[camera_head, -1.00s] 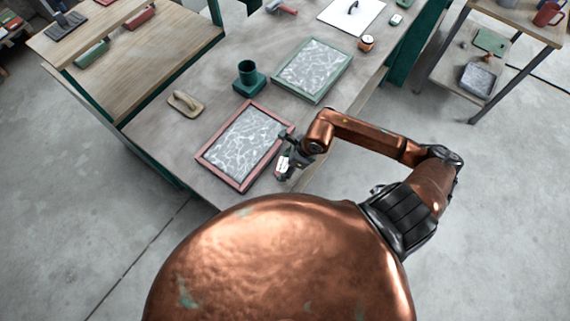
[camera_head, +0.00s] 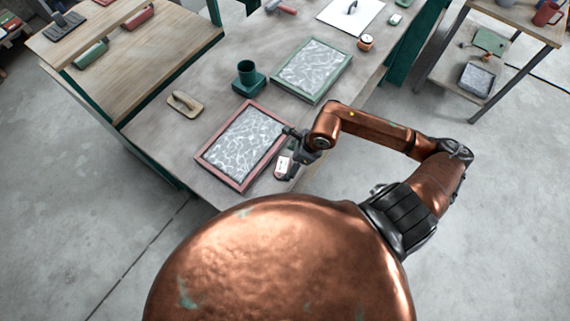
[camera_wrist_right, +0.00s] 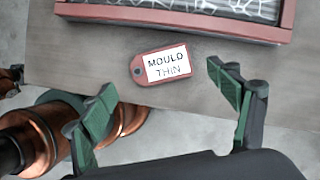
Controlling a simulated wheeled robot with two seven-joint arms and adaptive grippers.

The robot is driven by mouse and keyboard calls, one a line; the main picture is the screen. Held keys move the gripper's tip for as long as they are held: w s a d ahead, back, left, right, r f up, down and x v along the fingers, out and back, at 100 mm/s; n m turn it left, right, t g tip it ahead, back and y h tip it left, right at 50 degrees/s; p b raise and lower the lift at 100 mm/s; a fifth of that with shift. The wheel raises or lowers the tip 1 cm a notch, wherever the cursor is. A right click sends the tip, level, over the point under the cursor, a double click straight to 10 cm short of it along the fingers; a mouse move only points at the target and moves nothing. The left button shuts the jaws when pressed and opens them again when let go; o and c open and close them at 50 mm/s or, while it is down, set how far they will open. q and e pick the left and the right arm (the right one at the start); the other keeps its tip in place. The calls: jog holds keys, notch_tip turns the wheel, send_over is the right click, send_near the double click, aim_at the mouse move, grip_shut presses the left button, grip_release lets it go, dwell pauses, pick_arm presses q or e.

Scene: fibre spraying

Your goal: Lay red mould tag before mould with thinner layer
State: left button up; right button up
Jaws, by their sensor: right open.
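The red mould tag (camera_head: 284,167) lies on the table near its front edge, beside the red-framed mould (camera_head: 219,175). In the right wrist view the tag (camera_wrist_right: 160,65) is flat, slightly tilted, and reads "MOULD THIN"; it is apart from the red frame (camera_wrist_right: 170,19). My right gripper (camera_head: 295,158) is close to the tag, its fingers (camera_wrist_right: 163,82) spread wide with nothing between them. A green-framed mould (camera_head: 318,98) lies farther back. Both moulds hold a grey-white fibrous layer; I cannot tell their thickness. My left gripper is not in view.
A green cup on a base (camera_head: 248,78) and a beige float (camera_head: 185,104) stand left of the moulds. A white board (camera_head: 351,14) and a small orange-brown round item (camera_head: 365,42) are at the back. The table's front-left area is clear.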

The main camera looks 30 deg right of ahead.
jog(key=v, duration=0.8)
jog(key=shift+r, duration=0.15)
